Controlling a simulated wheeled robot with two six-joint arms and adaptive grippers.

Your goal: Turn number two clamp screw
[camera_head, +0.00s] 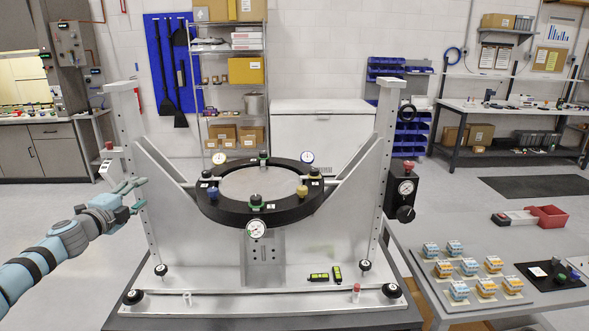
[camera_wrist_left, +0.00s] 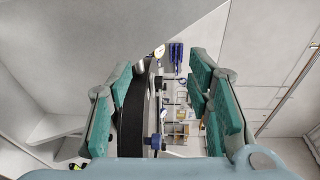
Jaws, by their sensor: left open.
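A black ring fixture (camera_head: 285,214) stands upright-framed with its ring lying flat between two metal side posts. I cannot read which one is number two.

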